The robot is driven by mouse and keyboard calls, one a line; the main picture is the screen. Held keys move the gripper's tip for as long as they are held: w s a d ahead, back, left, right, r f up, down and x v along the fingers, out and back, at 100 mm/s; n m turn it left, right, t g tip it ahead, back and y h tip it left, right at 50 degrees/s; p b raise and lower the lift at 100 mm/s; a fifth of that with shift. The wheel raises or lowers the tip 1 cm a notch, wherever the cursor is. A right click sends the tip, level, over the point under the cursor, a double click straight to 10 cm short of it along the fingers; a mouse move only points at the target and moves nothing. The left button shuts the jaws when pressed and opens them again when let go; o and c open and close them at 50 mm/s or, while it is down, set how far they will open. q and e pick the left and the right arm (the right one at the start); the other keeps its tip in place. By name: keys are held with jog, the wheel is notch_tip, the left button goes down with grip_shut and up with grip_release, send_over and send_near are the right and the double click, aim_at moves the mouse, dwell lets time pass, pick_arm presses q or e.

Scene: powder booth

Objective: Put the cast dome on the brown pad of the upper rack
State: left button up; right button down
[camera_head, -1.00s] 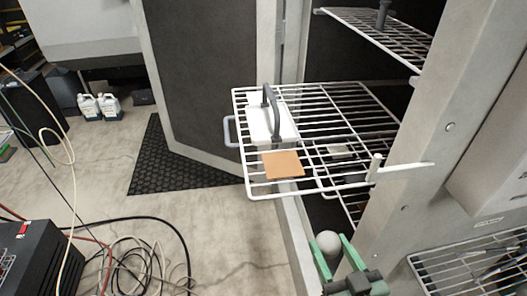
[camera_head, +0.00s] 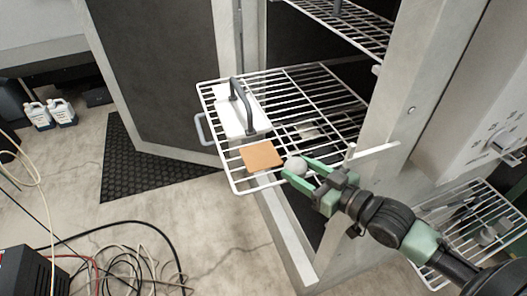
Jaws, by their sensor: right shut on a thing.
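The cast dome (camera_head: 296,164) is a small grey rounded piece between the green fingers of my right gripper (camera_head: 297,170), which is shut on it. The brown pad (camera_head: 261,156) is a flat square on the near left part of the pulled-out white wire rack (camera_head: 318,97). The dome is just right of the pad in the picture, near the rack's front edge. I cannot tell its height above the rack. The pad's top is bare. My left gripper is not in view.
A pale pad (camera_head: 308,130) lies farther right. A lower wire shelf (camera_head: 462,229) holds small grey parts at the right. The cabinet post (camera_head: 405,105) rises beside my right arm.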

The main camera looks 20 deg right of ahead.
jog(key=p, duration=0.2)
send_over(264, 159)
notch_tip(264, 159, down, 3)
jog(key=shift+r+p, duration=0.2)
jog(key=shift+p, duration=0.2)
jog(key=shift+f, duration=0.5)
jog(key=shift+f, duration=0.1)
jog(key=c, duration=0.7)
grip_release()
jog(key=shift+o, duration=0.2)
